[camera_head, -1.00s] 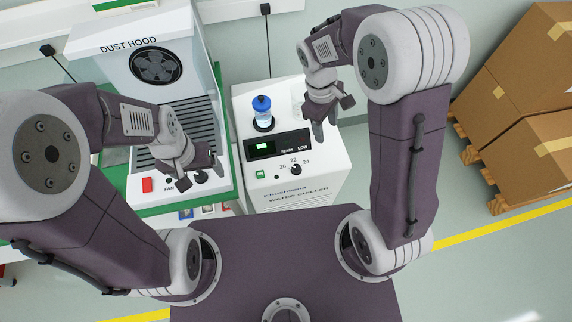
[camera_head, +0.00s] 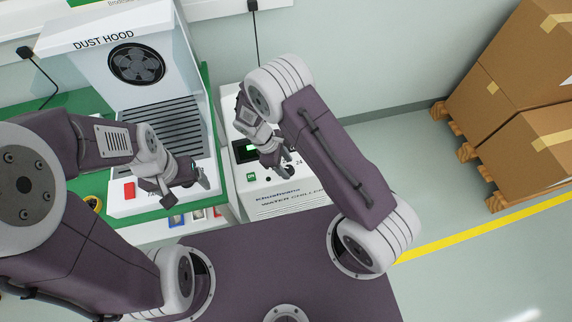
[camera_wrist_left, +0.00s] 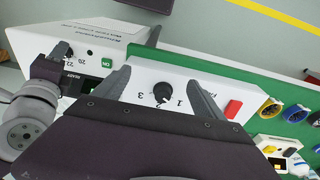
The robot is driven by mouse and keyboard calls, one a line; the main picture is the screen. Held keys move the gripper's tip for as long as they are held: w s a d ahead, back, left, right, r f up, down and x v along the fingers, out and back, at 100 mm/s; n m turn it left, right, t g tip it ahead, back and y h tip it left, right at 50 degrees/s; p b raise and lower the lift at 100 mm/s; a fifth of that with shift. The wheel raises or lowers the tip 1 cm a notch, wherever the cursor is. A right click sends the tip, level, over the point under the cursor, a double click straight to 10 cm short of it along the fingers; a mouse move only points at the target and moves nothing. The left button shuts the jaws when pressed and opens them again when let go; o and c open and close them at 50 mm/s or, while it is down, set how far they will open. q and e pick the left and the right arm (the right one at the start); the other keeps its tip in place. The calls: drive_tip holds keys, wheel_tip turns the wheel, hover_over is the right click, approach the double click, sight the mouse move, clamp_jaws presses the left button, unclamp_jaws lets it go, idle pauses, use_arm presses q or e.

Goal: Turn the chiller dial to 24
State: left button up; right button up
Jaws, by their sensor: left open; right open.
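The white water chiller (camera_head: 290,203) stands right of the dust hood.
The dust hood (camera_head: 110,45) stands on a green bench with a red switch (camera_head: 129,190) in front. The chiller's green switch (camera_head: 251,177) is left of its dial. Cardboard boxes (camera_head: 535,150) on pallets stand at the right. Floor between them and the chiller is clear.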

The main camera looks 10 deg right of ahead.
drive_tip(key=shift+d+f, duration=0.2)
drive_tip(key=shift+f, duration=0.15)
clamp_jaws()
